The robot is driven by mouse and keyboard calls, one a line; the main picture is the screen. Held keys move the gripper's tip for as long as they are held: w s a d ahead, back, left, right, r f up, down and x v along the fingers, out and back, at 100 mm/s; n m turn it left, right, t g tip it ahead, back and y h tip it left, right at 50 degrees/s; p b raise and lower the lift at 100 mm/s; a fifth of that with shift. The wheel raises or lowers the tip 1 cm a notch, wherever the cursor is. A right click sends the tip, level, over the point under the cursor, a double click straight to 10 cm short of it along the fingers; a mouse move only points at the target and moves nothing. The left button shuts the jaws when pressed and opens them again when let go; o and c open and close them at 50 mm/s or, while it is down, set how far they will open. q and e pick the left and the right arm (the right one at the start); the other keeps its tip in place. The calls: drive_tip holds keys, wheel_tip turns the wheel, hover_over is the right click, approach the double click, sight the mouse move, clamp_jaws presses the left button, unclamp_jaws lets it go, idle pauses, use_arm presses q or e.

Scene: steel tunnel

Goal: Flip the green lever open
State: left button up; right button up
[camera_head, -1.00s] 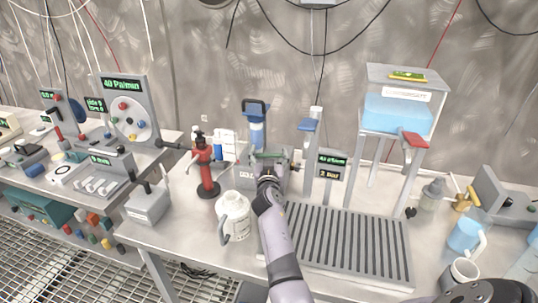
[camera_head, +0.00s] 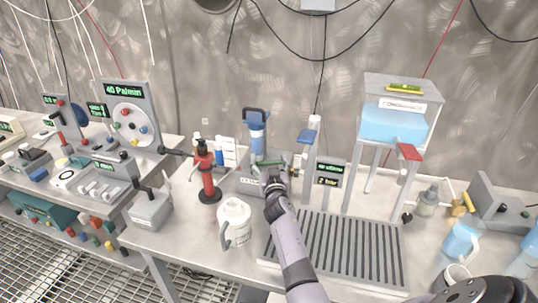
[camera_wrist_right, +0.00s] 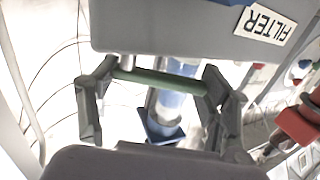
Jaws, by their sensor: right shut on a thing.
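The green lever (camera_head: 271,163) sits on top of a small grey box labelled FILTER (camera_head: 248,184) in the middle of the bench. My right gripper (camera_head: 279,174) is at the lever, on the near right side of the box. In the right wrist view the green lever (camera_wrist_right: 160,82) runs as a bar from one finger to the other of my right gripper (camera_wrist_right: 158,100), which is shut on it. The filter box (camera_wrist_right: 190,28) fills the top of that view, its label upside down. My left gripper is not in view.
A red stand (camera_head: 207,174) and a white jug (camera_head: 234,220) stand left of my right arm. A slotted grey tray (camera_head: 335,245) lies right of it. A blue-topped post (camera_head: 308,137) and a small display (camera_head: 328,175) stand close to the right of the gripper.

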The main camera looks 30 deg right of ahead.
drive_tip(key=n+y+p, duration=0.1)
drive_tip(key=n+t+y+p, duration=0.1)
drive_tip(key=y+p, duration=0.1)
drive_tip(key=n+y+p, duration=0.1)
drive_tip(key=p, duration=0.1)
drive_tip(key=shift+s+r, duration=0.3)
drive_tip(key=shift+s, duration=0.1)
drive_tip(key=shift+s+f+n+t+y+p, duration=0.1)
drive_tip(key=shift+n+t+y+p, duration=0.2)
drive_tip(key=shift+y, duration=0.25)
drive_tip(key=shift+s+f+n+t+y+p, duration=0.1)
drive_tip(key=shift+n+y+p, duration=0.05)
drive_tip(key=shift+n+y, duration=0.35)
drive_tip(key=shift+s+a+n+y, duration=0.15)
drive_tip(key=shift+n+y, duration=0.45)
drive_tip(key=shift+y, duration=0.85)
drive_tip(key=o, duration=1.7)
drive_tip(key=shift+f, duration=0.1)
